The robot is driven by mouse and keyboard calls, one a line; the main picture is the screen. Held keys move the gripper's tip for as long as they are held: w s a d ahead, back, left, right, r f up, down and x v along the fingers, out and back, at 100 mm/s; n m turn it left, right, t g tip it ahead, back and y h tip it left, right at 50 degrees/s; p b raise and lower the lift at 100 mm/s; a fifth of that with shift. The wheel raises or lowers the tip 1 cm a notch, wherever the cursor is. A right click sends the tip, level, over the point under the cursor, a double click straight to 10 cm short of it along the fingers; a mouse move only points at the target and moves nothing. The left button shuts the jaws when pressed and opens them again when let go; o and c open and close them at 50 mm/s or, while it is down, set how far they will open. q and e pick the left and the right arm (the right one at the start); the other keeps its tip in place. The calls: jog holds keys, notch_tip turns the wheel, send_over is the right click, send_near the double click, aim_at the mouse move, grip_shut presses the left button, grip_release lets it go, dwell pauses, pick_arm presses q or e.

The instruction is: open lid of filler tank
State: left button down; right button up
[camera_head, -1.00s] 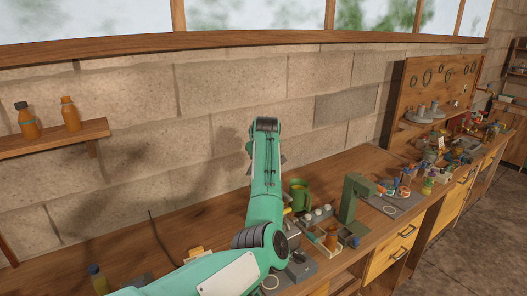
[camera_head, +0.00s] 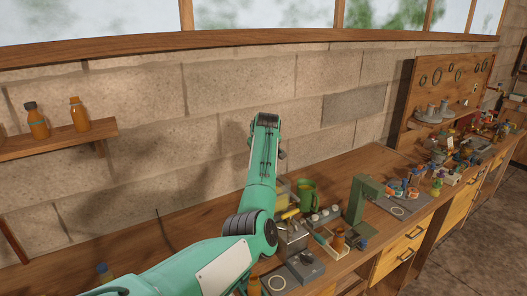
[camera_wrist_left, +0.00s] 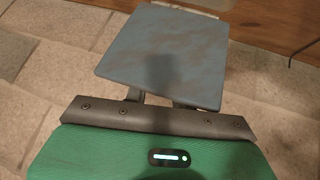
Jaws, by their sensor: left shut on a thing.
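A flat blue-grey square plate (camera_wrist_left: 160,55), which looks like the lid, fills the upper middle of the left wrist view. My left gripper (camera_wrist_left: 157,101) is shut on its near edge. In the head view my left arm reaches over the bench and its forearm hides the gripper and the plate. A grey metal box (camera_head: 292,240) stands on the bench just right of my elbow; I cannot tell if it is the filler tank. A pale yellowish block (camera_head: 282,192) shows partly behind my forearm. My right gripper is not in view.
A green mug (camera_head: 308,194), a green press-like stand (camera_head: 360,200) and a small wooden tray (camera_head: 330,243) stand right of my arm. Orange bottles (camera_head: 79,114) sit on the wall shelf at left. A stone wall (camera_head: 220,90) rises behind the bench.

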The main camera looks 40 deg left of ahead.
pick_arm(q)
jog(key=shift+a+f, duration=0.1)
jog(key=shift+f, duration=0.1)
dwell(0.7)
jog(key=c, duration=1.3)
grip_release()
jog(key=shift+s, duration=0.1)
jog(key=shift+c, duration=0.2)
jog(key=shift+o, duration=0.7)
jog(key=shift+a+f, duration=0.1)
jog(key=shift+a, duration=0.1)
jog(key=shift+r+p, duration=0.65)
jog(key=shift+r, duration=0.05)
jog(key=s+r+p, duration=0.4)
jog(key=r+p, duration=0.3)
jog(key=r, duration=0.7)
jog(key=shift+s+p, duration=0.15)
jog(key=shift+p, duration=0.15)
